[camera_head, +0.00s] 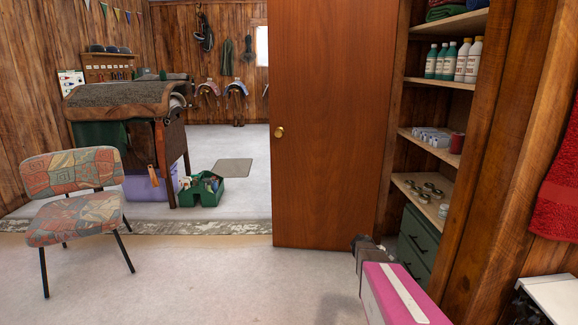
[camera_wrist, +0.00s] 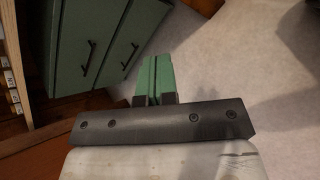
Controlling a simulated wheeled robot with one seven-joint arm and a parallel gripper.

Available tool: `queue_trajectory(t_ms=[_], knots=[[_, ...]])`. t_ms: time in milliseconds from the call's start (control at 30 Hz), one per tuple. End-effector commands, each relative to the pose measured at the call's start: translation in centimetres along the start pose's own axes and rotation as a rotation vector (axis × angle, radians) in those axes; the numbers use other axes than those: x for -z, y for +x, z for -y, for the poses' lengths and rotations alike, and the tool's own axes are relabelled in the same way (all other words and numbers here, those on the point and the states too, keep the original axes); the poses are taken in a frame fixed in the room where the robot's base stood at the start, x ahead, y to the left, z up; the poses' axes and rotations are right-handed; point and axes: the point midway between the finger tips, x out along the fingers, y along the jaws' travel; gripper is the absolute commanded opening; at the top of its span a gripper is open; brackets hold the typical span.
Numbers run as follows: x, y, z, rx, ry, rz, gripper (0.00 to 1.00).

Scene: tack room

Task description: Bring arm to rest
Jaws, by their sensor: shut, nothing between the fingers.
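My gripper (camera_head: 360,243) shows at the lower right of the head view, at the end of my pink and white arm, low in front of the wooden door's right edge and the shelf cabinet. In the wrist view my gripper (camera_wrist: 156,68) has its two green fingers side by side, shut and with nothing held. The fingers point toward the floor beside a green drawer unit (camera_wrist: 92,45). The fingertips are hard to make out in the head view.
A brown door (camera_head: 330,120) stands just left of my arm. Open shelves (camera_head: 440,84) with bottles and tins are at the right. A patterned chair (camera_head: 70,180) stands left, before a saddle stand (camera_head: 120,98) and green tote (camera_head: 208,197). The middle floor is clear.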

Motion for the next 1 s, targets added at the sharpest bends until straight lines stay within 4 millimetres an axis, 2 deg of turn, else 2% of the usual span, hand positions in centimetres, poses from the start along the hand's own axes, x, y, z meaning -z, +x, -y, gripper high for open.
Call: queue_trajectory(t_ms=[33,300,400,500,600,700,1000], knots=[[-1.6,-2.6,2.6,0.052,0.071,-0.057,0.00],[-5.0,-14.0,13.3,0.435,0.464,-0.312,0.00],[-6.1,-17.8,16.5,0.576,0.574,-0.369,0.00],[-7.0,-20.6,18.7,0.689,0.650,-0.403,0.00],[-7.4,-22.4,19.9,0.763,0.698,-0.420,0.00],[-7.5,-23.1,20.4,0.796,0.717,-0.426,0.00],[-7.4,-23.2,20.4,0.800,0.719,-0.425,0.00]])
